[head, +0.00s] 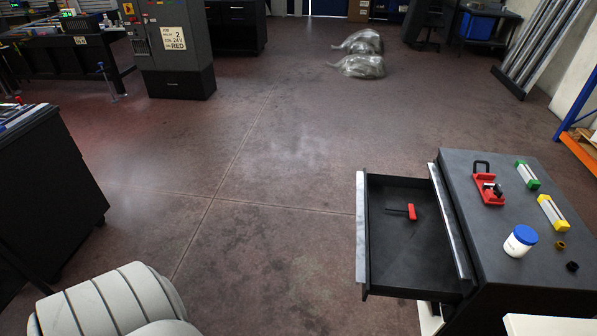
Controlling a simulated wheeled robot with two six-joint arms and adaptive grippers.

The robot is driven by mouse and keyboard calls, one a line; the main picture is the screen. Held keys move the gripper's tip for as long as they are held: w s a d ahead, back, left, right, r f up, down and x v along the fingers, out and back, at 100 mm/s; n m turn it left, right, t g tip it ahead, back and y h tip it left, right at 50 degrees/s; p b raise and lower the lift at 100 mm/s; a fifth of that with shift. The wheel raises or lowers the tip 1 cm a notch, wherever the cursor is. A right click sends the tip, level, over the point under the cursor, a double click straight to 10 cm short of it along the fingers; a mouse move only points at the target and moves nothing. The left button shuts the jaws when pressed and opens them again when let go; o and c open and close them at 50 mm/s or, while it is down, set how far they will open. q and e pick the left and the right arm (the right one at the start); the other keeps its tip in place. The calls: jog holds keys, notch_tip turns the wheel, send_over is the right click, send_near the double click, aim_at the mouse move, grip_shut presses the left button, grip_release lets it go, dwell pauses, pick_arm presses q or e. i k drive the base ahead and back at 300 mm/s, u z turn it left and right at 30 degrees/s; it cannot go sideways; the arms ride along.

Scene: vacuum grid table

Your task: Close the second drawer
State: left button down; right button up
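A dark drawer (405,262) is pulled out to the left from a dark grey cabinet (520,275) at the right in the head view. Its silvery front strip (362,230) faces left. A red tool (411,212) with a thin dark shaft lies inside it. Another silvery strip (450,222) runs along the cabinet's left top edge, above the drawer's inner end. I cannot tell the drawer's number from this view, and the cabinet's lower part is hidden. Neither of my grippers is in view.
On the cabinet top are a red clamp-like tool (488,186), green (527,174) and yellow (552,212) pieces, a blue-lidded white jar (520,241) and small caps. A dark bench (50,190) stands left. The floor (250,210) between is clear; clear bags (360,66) lie further back.

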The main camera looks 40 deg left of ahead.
aim_at(397, 256)
jog(key=z, duration=0.05)
jog(key=k, duration=0.35)
jog(key=u, duration=1.15)
jog(key=i, duration=0.9)
jog(key=z, duration=0.45)
jog(key=k, duration=0.55)
jog(key=u, duration=0.4)
jog(key=i, duration=0.55)
jog(key=z, duration=0.25)
jog(key=i, duration=0.9)
jog(key=z, duration=0.75)
